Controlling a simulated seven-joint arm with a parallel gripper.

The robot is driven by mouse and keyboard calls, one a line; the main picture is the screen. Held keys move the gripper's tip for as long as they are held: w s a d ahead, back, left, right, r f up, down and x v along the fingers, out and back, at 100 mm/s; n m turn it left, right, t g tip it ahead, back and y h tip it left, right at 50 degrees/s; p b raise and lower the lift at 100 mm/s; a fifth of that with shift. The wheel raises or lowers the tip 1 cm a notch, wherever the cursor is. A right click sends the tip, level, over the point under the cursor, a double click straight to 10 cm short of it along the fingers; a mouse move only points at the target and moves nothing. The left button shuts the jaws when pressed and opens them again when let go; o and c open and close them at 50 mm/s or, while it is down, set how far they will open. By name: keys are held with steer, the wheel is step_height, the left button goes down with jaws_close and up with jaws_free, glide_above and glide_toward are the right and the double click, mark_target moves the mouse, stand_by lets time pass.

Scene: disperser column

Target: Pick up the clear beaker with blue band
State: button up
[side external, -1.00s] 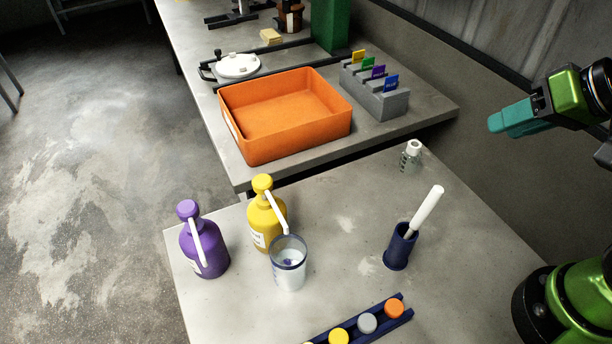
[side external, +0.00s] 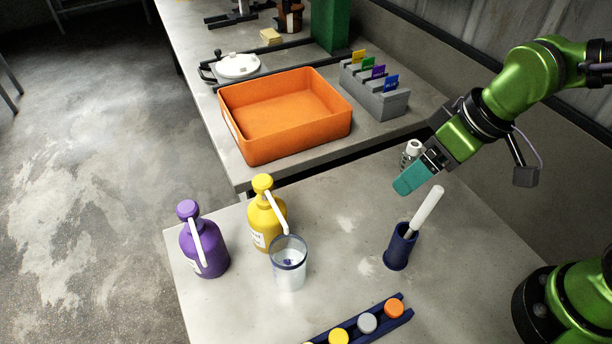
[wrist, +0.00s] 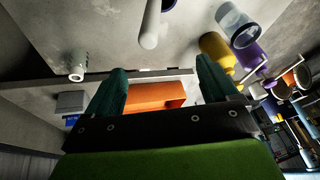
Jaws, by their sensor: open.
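The clear beaker with a blue band (side external: 289,266) stands upright on the near table, just in front of the yellow pump bottle (side external: 266,216). In the wrist view the beaker (wrist: 238,24) shows at the upper right, well off to the side of my fingers. My gripper (side external: 408,186) is at the right, above the table near the dark blue holder, apart from the beaker. In the wrist view its two teal fingers (wrist: 163,82) are spread with nothing between them in reach.
A dark blue holder (side external: 399,247) with a white-handled tool (side external: 427,210) stands between my gripper and the beaker's side. A purple bottle (side external: 205,245) stands left.

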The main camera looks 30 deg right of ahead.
steer(key=s+a+f+n+g+y, duration=0.1)
steer(key=a+f+n+y, duration=0.1)
steer(key=a+n, duration=0.6)
steer(key=n, duration=0.2)
glide_above(293, 262)
steer(key=s+d, duration=0.2)
steer(key=s, duration=0.2)
step_height(293, 262, down, 8)
steer(key=shift+y, duration=0.4)
steer(key=shift+x, duration=3.3)
steer(key=shift+w+d, duration=0.15)
steer(key=shift+w, duration=0.05)
steer(key=c, duration=1.3)
steer(key=shift+o, duration=0.2)
steer(key=shift+r, duration=0.1)
steer(key=shift+r, duration=0.15)
